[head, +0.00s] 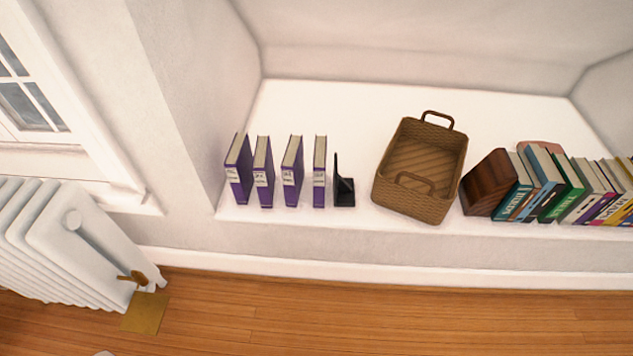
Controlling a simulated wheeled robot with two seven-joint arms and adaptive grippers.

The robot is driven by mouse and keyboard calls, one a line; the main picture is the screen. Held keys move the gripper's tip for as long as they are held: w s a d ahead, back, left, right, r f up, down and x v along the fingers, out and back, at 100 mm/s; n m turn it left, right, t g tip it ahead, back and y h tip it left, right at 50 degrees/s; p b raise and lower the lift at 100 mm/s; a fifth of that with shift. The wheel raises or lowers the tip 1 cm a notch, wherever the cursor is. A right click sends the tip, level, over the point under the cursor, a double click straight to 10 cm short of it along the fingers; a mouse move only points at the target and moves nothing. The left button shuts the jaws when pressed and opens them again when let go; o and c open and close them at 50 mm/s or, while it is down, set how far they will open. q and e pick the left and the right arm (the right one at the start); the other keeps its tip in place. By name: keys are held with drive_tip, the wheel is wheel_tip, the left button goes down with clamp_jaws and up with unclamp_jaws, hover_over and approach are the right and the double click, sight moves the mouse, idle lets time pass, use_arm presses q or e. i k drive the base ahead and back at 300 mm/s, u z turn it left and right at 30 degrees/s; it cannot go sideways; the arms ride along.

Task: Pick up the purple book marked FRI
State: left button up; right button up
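Several purple books stand upright in a spaced row on the left part of the white ledge (330,250). From left to right they are a first book (245,190), a second (264,193), a third (292,193) and a fourth (319,190). Each has a white label on its spine. The lettering is too small to read, so I cannot tell which one is marked FRI. Neither of my grippers is in view.
A black bookend (344,190) stands just right of the purple books. A wicker basket (408,203) with two handles sits at mid ledge. A brown wooden block (487,184) and several coloured books (546,187) fill the right. A radiator (75,240) stands at lower left.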

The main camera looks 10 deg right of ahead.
sight(291, 165)
drive_tip(key=z, duration=1.35)
drive_tip(key=i, duration=0.95)
drive_tip(key=u, duration=2.35)
